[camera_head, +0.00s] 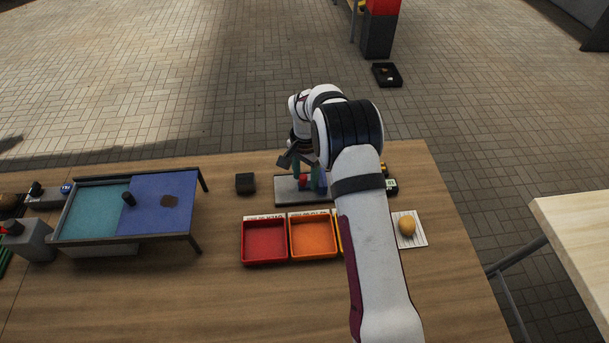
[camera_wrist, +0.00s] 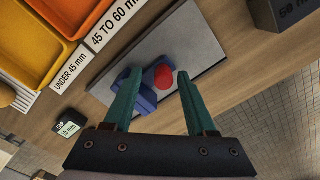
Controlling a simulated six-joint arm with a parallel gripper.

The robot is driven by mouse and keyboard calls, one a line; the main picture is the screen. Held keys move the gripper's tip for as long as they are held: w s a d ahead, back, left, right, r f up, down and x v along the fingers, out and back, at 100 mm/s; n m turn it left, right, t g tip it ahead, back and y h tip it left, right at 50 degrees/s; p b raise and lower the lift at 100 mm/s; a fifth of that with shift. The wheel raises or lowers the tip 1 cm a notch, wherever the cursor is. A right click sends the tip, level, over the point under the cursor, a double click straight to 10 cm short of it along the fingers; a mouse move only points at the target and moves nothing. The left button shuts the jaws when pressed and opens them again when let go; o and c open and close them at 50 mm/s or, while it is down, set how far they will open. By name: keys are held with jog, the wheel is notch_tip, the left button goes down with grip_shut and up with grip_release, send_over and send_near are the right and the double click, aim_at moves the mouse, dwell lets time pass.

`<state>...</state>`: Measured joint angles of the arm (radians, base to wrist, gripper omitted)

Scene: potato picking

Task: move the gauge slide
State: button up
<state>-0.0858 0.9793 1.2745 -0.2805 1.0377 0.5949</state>
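The gauge is a flat grey plate (camera_head: 287,197) on the table, with blue blocks (camera_head: 319,184) and a red knob (camera_head: 303,182) on it. In the wrist view the grey plate (camera_wrist: 205,50) lies under my gripper (camera_wrist: 158,74). Its teal fingers are open, one on either side of the red knob (camera_wrist: 164,76). The left finger overlaps part of the blue blocks (camera_wrist: 147,100) in the picture. I cannot tell whether either finger touches anything. A small display box (camera_wrist: 68,127) stands near the gauge, its reading not clear.
A red tray (camera_head: 265,241) and an orange tray (camera_head: 313,237) stand in front of the gauge. A potato (camera_head: 407,225) lies on a striped white card (camera_head: 416,241) at right. A black block (camera_head: 245,183) is left of the gauge.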

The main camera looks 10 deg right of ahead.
aim_at(305, 176)
notch_tip(305, 176, up, 16)
dwell(0.4)
jog(key=shift+f, duration=0.1)
jog(key=s+d+r+n, duration=0.1)
jog(key=s+r, duration=0.6)
jog(key=s, duration=0.3)
jog(key=s+f+n+y, duration=0.1)
jog(key=s+f+n, duration=0.1)
jog(key=s, duration=2.5)
jog(key=shift+f+y, duration=0.4)
jog(key=shift+f, duration=0.3)
